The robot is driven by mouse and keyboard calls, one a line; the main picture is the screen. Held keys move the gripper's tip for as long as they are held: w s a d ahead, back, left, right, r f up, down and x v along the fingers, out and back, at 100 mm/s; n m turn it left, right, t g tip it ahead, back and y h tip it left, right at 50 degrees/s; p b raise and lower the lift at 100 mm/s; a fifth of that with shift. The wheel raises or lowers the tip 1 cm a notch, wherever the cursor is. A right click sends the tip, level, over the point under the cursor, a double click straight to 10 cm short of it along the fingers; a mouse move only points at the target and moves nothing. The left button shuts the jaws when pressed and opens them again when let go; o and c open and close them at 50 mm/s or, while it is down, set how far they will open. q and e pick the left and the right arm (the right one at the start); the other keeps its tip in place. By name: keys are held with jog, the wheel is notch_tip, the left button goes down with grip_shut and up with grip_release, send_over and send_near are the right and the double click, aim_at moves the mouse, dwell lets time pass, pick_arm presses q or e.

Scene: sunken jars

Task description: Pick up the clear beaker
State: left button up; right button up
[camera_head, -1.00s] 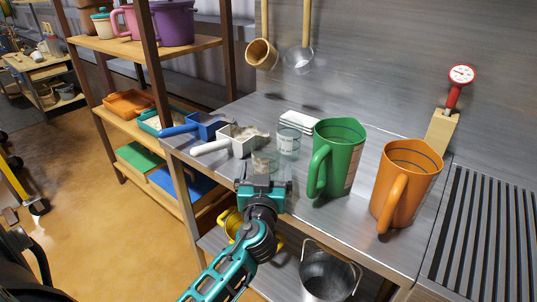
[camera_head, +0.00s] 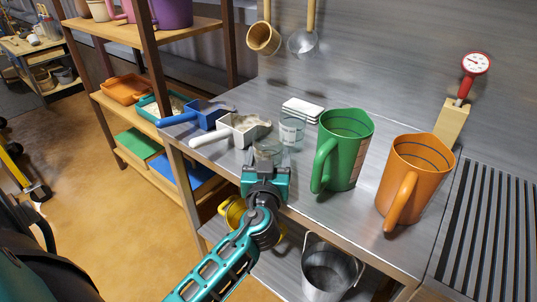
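A clear beaker (camera_head: 291,131) with a pale label stands on the steel table (camera_head: 300,193), left of the green jug and in front of a stack of white dishes. My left gripper reaches in from below, over the table's front edge. My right gripper is not in view.
A green jug (camera_head: 344,150) and an orange jug (camera_head: 411,180) stand to the right. A white scoop (camera_head: 240,130) and a blue scoop (camera_head: 203,117) lie to the left. A metal bucket (camera_head: 329,272) and a yellow vessel (camera_head: 232,212) are below. Ladles hang behind.

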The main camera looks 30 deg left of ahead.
pick_arm(q)
jog(key=c, duration=0.5)
notch_tip(320, 180, up, 20)
jog(key=p, duration=0.5)
jog(key=shift+p, duration=0.35)
